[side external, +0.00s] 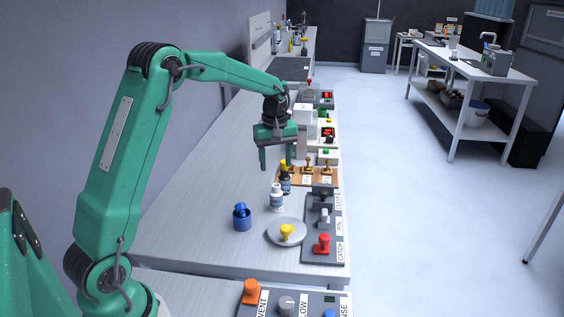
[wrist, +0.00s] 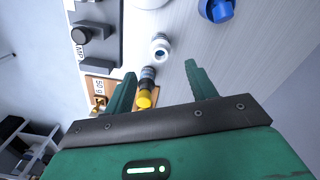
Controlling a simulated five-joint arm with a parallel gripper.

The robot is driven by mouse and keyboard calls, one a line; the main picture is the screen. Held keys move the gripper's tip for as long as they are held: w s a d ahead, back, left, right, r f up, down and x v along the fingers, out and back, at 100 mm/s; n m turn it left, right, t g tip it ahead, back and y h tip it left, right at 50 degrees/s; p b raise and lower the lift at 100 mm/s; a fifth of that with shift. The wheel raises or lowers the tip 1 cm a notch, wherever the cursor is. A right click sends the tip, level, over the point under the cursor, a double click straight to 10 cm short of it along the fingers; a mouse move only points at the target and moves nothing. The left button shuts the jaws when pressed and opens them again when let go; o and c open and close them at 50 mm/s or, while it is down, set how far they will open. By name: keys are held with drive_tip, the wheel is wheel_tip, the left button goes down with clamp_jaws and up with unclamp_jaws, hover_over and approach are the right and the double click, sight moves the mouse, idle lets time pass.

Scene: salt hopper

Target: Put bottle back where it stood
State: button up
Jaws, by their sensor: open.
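A white bottle (side external: 276,200) stands upright on the bench, and it also shows in the wrist view (wrist: 160,50). Just behind it is a small dark bottle (side external: 286,184) with a yellow top, seen from above in the wrist view (wrist: 147,88). Which bottle the task means I cannot tell. My gripper (side external: 283,158) is open and empty, pointing down above the bench. In the wrist view its fingers (wrist: 160,75) lie to either side of the dark bottle, which appears nearer the left finger. I see no contact.
A wooden block (side external: 329,183) with brass knobbed weights stands beside the dark bottle. The bench's left side is clear.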

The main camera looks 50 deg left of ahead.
drive_tip(key=s+d+r+m+t, duration=0.1)
drive_tip(key=s+d+r+m, duration=0.3)
drive_tip(key=s+d+r, duration=0.3)
drive_tip(key=s+d+r+m+t, duration=0.1)
drive_tip(key=s+d+m, duration=0.3)
drive_tip(key=s, duration=0.5)
drive_tip(key=s+d+r+m+t, duration=0.1)
drive_tip(key=s+d+m+t, duration=0.2)
drive_tip(key=s, duration=0.7)
drive_tip(key=shift+s+d+r+m, duration=0.25)
drive_tip(key=shift+d+m, duration=0.45)
drive_tip(key=shift+m, duration=0.7)
